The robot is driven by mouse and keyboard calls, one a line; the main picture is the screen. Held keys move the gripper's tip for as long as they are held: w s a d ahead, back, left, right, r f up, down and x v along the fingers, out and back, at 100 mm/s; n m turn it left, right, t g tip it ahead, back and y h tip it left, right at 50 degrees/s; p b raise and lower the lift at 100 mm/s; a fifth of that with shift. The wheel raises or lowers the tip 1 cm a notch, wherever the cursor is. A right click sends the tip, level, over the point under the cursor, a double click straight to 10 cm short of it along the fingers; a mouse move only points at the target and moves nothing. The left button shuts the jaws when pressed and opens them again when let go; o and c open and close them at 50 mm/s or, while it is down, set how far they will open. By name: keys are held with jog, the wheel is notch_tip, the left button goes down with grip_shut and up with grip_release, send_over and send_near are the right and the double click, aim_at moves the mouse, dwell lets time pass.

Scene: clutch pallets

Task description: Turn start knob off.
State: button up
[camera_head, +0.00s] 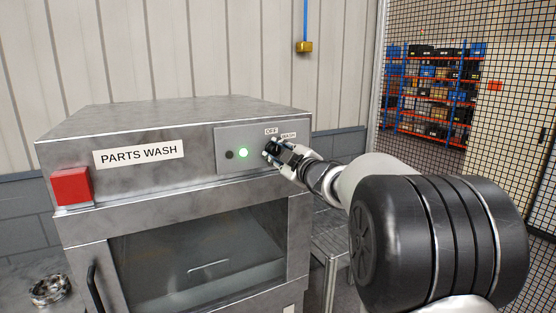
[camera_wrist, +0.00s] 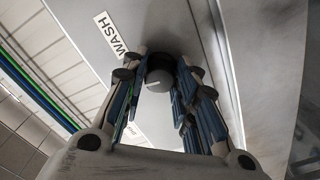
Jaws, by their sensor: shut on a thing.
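The start knob (camera_wrist: 160,74) is a dark round knob with a short pale line on its face. It sits on the control panel (camera_head: 225,138) of the parts washer, below the OFF (camera_head: 271,131) and WASH (camera_head: 289,135) labels. My gripper (camera_head: 273,152) reaches it from the right and is shut on it. In the wrist view, my fingers (camera_wrist: 161,88) lie on both sides of the knob. The knob is mostly hidden by the fingers in the head view.
The grey washer (camera_head: 190,115) carries a PARTS WASH sign and a red box (camera_head: 70,186) at its left corner. Its windowed door (camera_head: 200,255) with a black handle is below. A metal part (camera_head: 50,290) lies at lower left. A mesh fence (camera_head: 520,130) stands at right.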

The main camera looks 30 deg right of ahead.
jog(key=shift+n+b, duration=0.35)
jog(key=shift+n, duration=0.35)
jog(key=shift+r, duration=0.15)
jog(key=o, duration=1.1)
jog(key=s, duration=1.2)
jog(key=shift+d, duration=0.2)
